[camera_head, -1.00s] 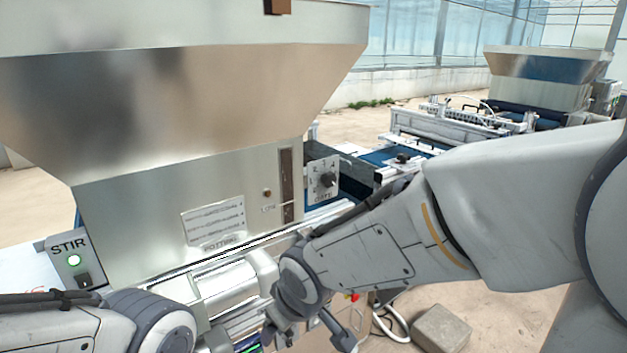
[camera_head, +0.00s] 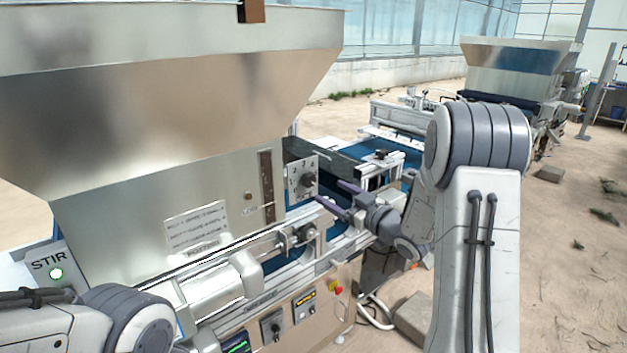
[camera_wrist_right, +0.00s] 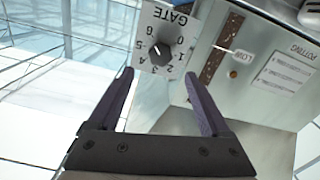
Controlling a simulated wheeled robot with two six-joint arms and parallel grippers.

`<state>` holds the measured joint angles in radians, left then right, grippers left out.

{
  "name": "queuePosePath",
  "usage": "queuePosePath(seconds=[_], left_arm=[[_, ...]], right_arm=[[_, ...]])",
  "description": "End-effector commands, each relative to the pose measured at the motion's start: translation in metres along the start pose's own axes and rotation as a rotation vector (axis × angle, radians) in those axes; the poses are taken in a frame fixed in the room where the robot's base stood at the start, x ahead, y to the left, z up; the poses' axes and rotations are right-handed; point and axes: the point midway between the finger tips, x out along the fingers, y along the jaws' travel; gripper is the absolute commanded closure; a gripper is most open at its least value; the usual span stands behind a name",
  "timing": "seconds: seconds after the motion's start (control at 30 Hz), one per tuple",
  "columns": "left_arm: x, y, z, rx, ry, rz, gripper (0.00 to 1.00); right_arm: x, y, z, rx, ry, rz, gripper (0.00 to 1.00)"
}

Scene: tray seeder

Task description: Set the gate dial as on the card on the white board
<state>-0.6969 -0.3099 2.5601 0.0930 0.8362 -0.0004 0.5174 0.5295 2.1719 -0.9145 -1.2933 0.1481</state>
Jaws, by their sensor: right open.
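The gate dial is a dark round knob (camera_head: 307,180) on a white numbered plate (camera_head: 296,168) at the right end of the steel hopper body. In the right wrist view the knob (camera_wrist_right: 160,53) sits on the plate marked GATE, rotated in the picture; its exact setting is too small to tell. My right gripper (camera_head: 334,194) is open and empty, its two dark fingers pointing at the dial from the right. In the right wrist view its fingertips (camera_wrist_right: 157,75) are spread to either side just short of the knob, apart from it. My left gripper is not in view. I cannot make out the white board.
A label sheet headed POTTING (camera_head: 197,230) is on the hopper body. Rails and a roller (camera_head: 240,275) run below the dial. A second seeder (camera_head: 515,75) stands behind right.

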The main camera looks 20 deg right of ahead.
Motion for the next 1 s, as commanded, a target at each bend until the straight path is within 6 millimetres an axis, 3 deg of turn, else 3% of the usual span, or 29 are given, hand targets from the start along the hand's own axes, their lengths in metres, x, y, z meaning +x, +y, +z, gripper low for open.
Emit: queuePosePath(seconds=[0.2,0.4,0.83,0.87,1.0], left_arm=[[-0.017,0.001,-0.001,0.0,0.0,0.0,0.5],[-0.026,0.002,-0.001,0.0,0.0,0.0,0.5],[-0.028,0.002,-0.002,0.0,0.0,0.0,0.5],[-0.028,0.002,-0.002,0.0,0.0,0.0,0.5],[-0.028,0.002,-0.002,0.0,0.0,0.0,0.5]], right_arm=[[0.044,-0.001,-0.003,0.0,-0.002,-0.004,0.19],[0.073,-0.001,-0.002,0.0,-0.002,-0.002,0.19],[0.084,-0.001,0.0,0.0,-0.002,0.0,0.19],[0.084,-0.001,0.0,0.0,-0.002,0.0,0.26],[0.084,-0.001,0.0,0.0,-0.002,0.001,0.8]])
